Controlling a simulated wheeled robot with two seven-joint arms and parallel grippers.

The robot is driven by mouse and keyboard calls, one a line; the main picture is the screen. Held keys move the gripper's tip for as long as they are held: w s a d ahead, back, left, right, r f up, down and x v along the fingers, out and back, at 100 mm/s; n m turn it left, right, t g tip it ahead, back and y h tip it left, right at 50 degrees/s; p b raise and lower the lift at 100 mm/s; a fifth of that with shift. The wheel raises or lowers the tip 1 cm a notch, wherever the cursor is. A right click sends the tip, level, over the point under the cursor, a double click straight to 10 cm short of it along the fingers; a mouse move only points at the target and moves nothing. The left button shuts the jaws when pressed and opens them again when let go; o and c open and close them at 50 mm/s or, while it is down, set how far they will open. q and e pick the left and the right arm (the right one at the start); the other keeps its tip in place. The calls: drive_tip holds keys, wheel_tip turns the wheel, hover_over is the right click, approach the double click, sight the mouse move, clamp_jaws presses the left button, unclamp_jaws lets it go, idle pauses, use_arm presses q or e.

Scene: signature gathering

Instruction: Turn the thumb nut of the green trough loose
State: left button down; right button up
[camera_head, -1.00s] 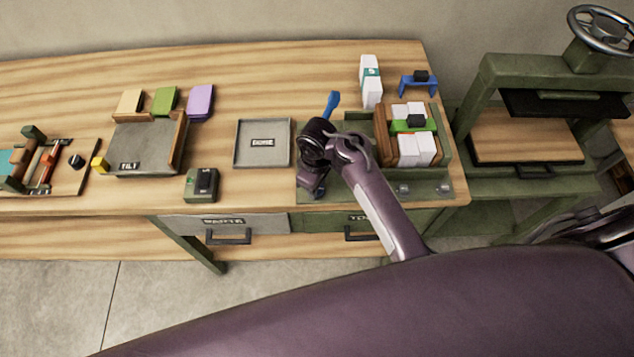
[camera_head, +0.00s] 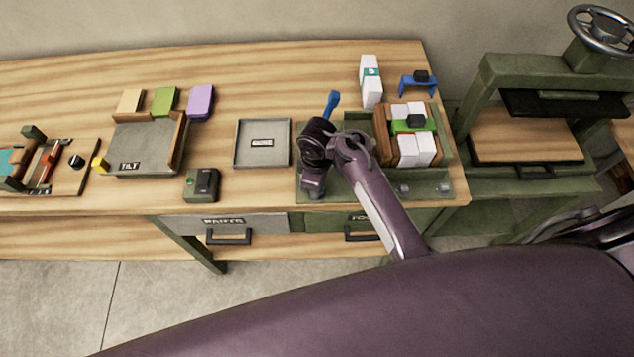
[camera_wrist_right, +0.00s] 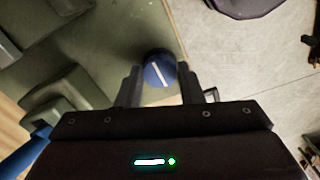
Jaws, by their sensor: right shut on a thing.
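The green trough (camera_head: 430,188) sits at the right of the bench, with wooden cheeks around white paper blocks (camera_head: 415,150). The blue thumb nut (camera_wrist_right: 160,70), round with a white line across its top, shows in the right wrist view near the trough's front edge. My right gripper (camera_wrist_right: 160,85) has its two dark fingers on either side of the nut and is shut on it. In the head view my right gripper (camera_head: 312,190) points down at the trough's left front, and my wrist hides the nut. My left gripper is not in view.
A blue lever (camera_head: 331,103) stands behind my wrist. A grey square tray (camera_head: 240,157) lies left of the trough, and a small dark device (camera_head: 202,184) lies further left. A green press (camera_head: 490,80) stands to the right. The bench front edge is close to my gripper.

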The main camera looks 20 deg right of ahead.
drive_tip(key=o, duration=1)
